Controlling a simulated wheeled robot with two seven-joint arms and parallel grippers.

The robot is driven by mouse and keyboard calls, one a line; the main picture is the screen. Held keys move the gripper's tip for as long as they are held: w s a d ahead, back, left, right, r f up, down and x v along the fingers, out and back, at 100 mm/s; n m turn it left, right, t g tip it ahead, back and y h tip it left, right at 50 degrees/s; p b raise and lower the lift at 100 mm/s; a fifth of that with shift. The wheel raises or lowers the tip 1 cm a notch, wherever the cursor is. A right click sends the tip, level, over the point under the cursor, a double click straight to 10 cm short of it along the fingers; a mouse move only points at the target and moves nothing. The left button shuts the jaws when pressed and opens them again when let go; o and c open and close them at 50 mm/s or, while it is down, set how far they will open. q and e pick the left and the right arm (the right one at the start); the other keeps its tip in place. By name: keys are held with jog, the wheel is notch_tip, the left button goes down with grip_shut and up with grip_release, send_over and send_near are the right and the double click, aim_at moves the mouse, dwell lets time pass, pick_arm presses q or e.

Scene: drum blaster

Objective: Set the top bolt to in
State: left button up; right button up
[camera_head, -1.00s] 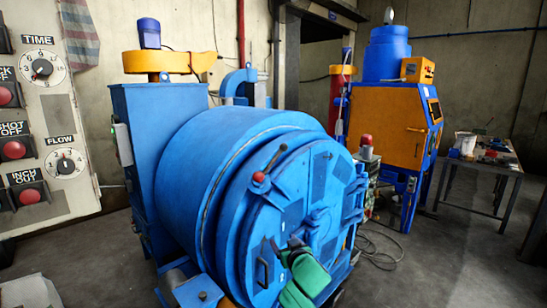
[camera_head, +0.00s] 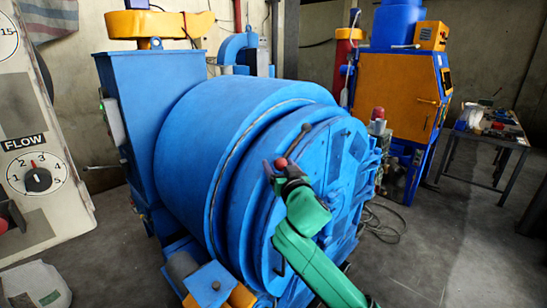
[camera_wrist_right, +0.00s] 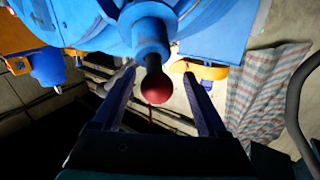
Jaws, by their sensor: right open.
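The top bolt shows as a handle with a red ball knob (camera_head: 281,162) near the upper left rim of the blue drum door (camera_head: 340,165). In the right wrist view the red knob (camera_wrist_right: 157,86) sits on a dark stem between my two fingers. My right gripper (camera_head: 279,172), on a green arm, is at the knob in the head view and hides most of the bolt's handle. In the right wrist view my right gripper (camera_wrist_right: 158,80) is open, its fingers apart on either side of the knob without visible contact. My left gripper is not in view.
A control panel (camera_head: 40,150) with a FLOW dial stands at the left. An orange and blue machine (camera_head: 400,95) and a work table (camera_head: 490,135) stand at the back right. A cable lies on the floor right of the drum. The floor at the front right is clear.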

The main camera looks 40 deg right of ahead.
jog(key=shift+w+d, duration=0.2)
jog(key=shift+s, duration=0.2)
jog(key=shift+s+r, duration=0.1)
jog(key=shift+c, duration=0.7)
jog(key=shift+a, duration=0.15)
jog(key=c, duration=1)
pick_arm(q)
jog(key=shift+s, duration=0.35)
pick_arm(e)
grip_shut()
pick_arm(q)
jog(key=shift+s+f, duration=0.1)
